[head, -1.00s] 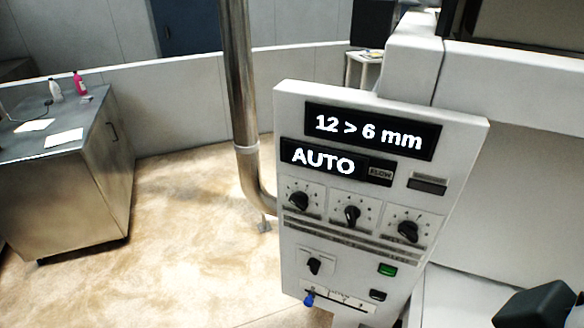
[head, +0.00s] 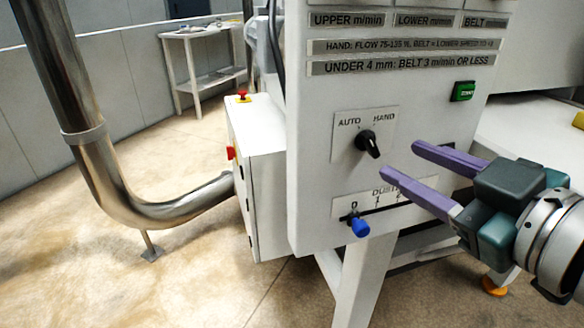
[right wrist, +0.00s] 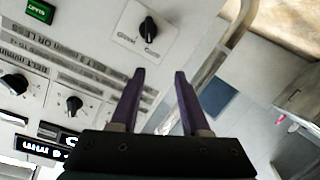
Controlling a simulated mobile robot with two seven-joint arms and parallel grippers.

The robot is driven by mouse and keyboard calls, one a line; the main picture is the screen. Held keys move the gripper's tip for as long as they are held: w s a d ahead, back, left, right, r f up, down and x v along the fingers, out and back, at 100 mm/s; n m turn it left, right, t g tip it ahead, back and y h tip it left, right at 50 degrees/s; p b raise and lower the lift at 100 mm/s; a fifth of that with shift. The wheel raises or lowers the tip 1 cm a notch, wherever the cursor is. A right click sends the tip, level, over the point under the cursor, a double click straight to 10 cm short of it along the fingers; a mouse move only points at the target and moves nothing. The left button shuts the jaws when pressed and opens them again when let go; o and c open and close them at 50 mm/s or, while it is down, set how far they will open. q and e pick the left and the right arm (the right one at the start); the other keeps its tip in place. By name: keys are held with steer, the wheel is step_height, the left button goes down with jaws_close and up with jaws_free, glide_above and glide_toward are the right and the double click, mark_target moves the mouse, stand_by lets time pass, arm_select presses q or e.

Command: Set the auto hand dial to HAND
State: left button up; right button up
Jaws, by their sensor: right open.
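The auto hand dial (head: 367,143) is a black knob on a white plate on the machine's control panel (head: 310,180). AUTO is printed at its upper left and HAND at its upper right. Its bar slants from upper left to lower right, with one end toward AUTO. My right gripper (head: 400,160) is open and empty, its two purple fingers pointing at the dial from the right, apart from it. In the right wrist view the panel appears upside down, and the dial (right wrist: 149,27) is beyond the fingertips of the gripper (right wrist: 159,73). My left gripper is not in view.
Below the dial is a blue slider knob (head: 359,227) on the duster scale. A green button (head: 463,91) is at the upper right. A white cabinet (head: 262,185) with red buttons stands left of the panel, and a steel pipe (head: 95,160) curves to it.

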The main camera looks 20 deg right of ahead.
steer(key=t+h+b, duration=0.1)
steer(key=t+b, duration=0.1)
steer(key=b, duration=0.2)
glide_toward(374, 148)
steer(key=s, duration=0.2)
arm_select(q)
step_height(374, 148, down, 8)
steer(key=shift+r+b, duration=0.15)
steer(key=shift+b, duration=0.3)
arm_select(e)
steer(key=shift+h, duration=0.3)
steer(key=w, duration=1)
steer(key=shift+w+d, duration=0.25)
steer(key=shift+c, duration=0.3)
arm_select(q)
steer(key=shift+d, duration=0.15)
arm_select(e)
jaws_close()
